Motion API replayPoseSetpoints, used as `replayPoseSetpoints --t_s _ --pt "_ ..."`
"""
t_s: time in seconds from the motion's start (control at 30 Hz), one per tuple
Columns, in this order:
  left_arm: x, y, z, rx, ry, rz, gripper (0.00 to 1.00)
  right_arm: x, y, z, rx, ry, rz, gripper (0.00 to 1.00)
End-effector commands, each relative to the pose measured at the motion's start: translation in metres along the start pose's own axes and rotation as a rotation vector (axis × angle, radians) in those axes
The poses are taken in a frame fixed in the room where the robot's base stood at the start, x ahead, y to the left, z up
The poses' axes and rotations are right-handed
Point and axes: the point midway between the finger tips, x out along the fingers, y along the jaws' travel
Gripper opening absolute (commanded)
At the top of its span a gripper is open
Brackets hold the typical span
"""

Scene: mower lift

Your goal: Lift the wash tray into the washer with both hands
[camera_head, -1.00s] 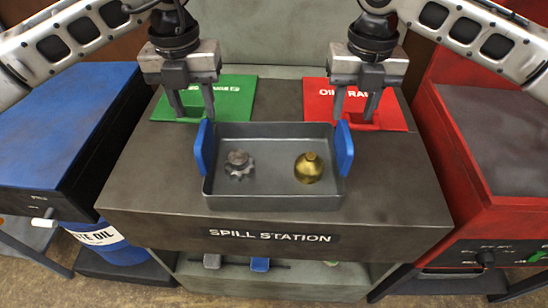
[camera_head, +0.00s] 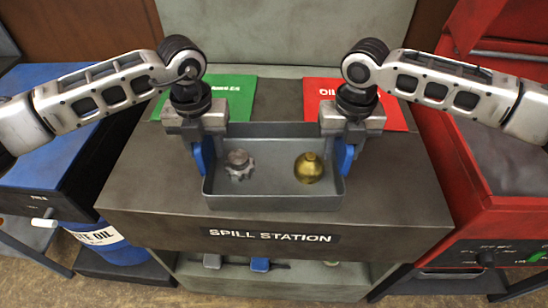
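The grey wash tray (camera_head: 272,202) sits on the spill station bench, with a silver gear (camera_head: 239,166) and a brass part (camera_head: 308,168) in it. Blue handles stand at its left side (camera_head: 207,157) and right side (camera_head: 346,157). My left gripper (camera_head: 205,140) is down at the left handle, and my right gripper (camera_head: 345,138) is down at the right handle. The fingers are largely hidden behind the gripper bodies and handles, so I cannot tell whether either is closed on its handle.
A green mat (camera_head: 238,95) and a red mat (camera_head: 320,92) lie behind the tray. A blue cabinet (camera_head: 50,170) stands at left and a red machine (camera_head: 500,200) at right. The bench top (camera_head: 150,195) is bare around the tray's front and sides.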

Motion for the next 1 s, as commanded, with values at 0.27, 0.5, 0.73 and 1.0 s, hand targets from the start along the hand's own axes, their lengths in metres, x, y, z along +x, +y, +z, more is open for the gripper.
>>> replayPoseSetpoints --t_s 0.27,0.5,0.73,1.0 --pt "0.000 0.000 0.000 0.000 0.000 0.000 0.00 0.000 0.000 0.000 0.000 0.000 0.000 0.00" --pt "-0.003 0.000 0.001 -0.001 -0.002 -0.001 0.00 -0.003 0.000 0.001 0.000 -0.002 0.001 0.00" --pt "-0.015 0.000 0.001 -0.002 -0.002 -0.001 0.00 -0.015 0.000 0.001 0.000 -0.002 0.001 0.00" --pt "-0.042 0.000 0.001 -0.002 -0.002 0.000 0.00 -0.043 0.000 0.001 0.001 -0.002 0.001 0.00"
